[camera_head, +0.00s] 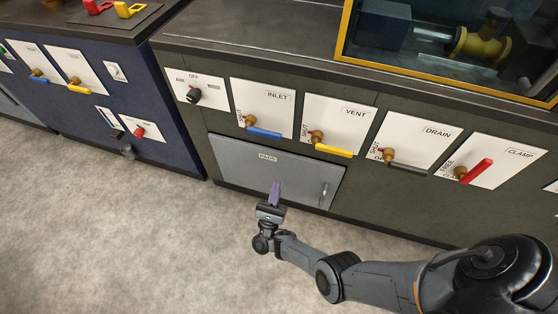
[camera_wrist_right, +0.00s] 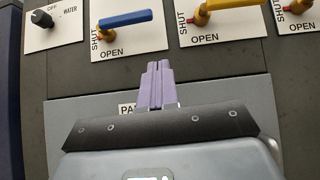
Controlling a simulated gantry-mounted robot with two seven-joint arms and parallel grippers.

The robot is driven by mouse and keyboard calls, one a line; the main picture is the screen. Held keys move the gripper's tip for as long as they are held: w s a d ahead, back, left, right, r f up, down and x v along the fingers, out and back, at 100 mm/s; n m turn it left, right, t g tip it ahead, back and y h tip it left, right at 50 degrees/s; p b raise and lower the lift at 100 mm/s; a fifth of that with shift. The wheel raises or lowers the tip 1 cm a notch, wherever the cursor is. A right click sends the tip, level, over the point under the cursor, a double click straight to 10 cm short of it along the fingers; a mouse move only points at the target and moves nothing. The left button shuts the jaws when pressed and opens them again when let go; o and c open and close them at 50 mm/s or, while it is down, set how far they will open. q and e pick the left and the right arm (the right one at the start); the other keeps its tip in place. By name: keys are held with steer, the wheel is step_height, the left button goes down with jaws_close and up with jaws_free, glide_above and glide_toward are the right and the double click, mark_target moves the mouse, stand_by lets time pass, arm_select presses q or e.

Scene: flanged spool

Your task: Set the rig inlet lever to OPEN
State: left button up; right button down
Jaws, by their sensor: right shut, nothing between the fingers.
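The INLET lever has a blue handle (camera_head: 265,132) on a brass valve body (camera_head: 250,120), on a white plate (camera_head: 262,100). Its handle lies roughly level, pointing right from the pivot. In the right wrist view the blue handle (camera_wrist_right: 125,18) runs above the word OPEN, with SHUT written upright at its left. My right gripper (camera_head: 274,190) is below the plate, in front of the grey door, apart from the lever. Its purple fingers (camera_wrist_right: 157,85) are together, empty, and point up toward the plates. My left gripper is in neither view.
VENT (camera_head: 332,150), DRAIN (camera_head: 408,167) and red CLAMP (camera_head: 474,171) levers lie to the right. A black knob (camera_head: 193,95) is at the left. A grey door (camera_head: 235,165) with a handle is below. A yellow-framed window (camera_head: 440,80) stands above. The floor in front is clear.

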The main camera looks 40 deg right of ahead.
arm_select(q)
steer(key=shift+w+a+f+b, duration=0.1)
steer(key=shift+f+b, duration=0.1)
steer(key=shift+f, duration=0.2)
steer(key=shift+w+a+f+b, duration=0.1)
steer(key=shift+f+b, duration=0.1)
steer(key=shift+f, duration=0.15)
arm_select(e)
steer(key=shift+w+a+f+m, duration=0.1)
steer(key=shift+w+f+m, duration=0.05)
steer(key=shift+w, duration=0.2)
steer(key=shift+w+a+f+m, duration=0.1)
steer(key=shift+w+m, duration=0.05)
steer(key=shift+w, duration=0.2)
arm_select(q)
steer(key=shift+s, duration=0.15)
arm_select(e)
steer(key=shift+s+d, duration=0.1)
arm_select(q)
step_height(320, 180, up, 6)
steer(key=p, duration=0.5)
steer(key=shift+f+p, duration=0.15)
steer(key=shift+p, duration=0.2)
arm_select(e)
steer(key=s+a+r+x, duration=0.1)
steer(key=a+r+x, duration=0.1)
steer(key=x, duration=1)
steer(key=shift+d+r, duration=0.3)
steer(key=shift+r, duration=0.1)
